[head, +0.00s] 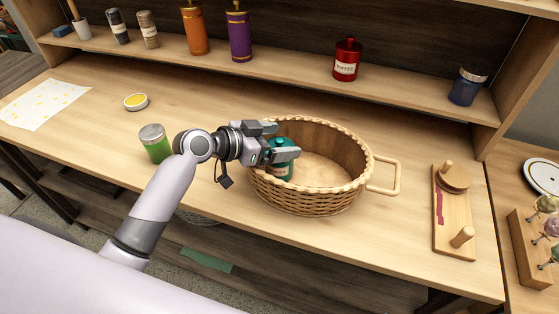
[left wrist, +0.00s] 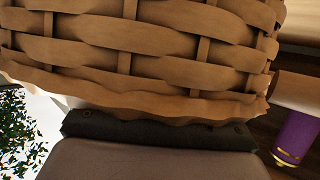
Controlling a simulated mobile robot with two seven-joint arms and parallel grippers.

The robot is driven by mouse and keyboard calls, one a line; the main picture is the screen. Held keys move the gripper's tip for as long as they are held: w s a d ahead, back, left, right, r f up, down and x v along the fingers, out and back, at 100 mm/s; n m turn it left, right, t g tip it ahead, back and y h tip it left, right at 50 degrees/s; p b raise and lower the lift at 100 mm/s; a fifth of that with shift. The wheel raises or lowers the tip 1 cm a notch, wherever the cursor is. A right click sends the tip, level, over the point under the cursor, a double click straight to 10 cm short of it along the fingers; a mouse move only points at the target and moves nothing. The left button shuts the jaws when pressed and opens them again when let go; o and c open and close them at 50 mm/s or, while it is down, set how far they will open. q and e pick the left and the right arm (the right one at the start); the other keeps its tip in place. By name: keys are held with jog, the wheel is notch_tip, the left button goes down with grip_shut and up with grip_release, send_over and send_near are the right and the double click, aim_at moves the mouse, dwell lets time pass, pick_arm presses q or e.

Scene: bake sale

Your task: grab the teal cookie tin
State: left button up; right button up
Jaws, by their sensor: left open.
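The teal cookie tin (head: 281,171) stands inside the wicker basket (head: 310,206), at the basket's left side. My left gripper (head: 284,142) is over the left part of the basket, at the top of the tin, with its fingers apart. The gripper hides part of the tin's top, and I cannot tell whether the fingers touch it. In the left wrist view, the basket's woven wall (left wrist: 150,50) fills most of the picture and the tin does not show. My right gripper is not in view.
A green jar (head: 155,145) stands left of the basket, beside my left arm. A small yellow dish (head: 136,102) lies further left. A wooden board with pegs (head: 452,215) lies right of the basket. The shelf behind holds a red toffee tin (head: 346,62) and several containers.

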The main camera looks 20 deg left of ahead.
pick_arm(q)
jog(key=shift+w+d+f, duration=0.1)
jog(key=shift+w+d, duration=0.05)
jog(key=shift+w, duration=0.05)
grip_shut()
jog(key=shift+s+f, duration=0.1)
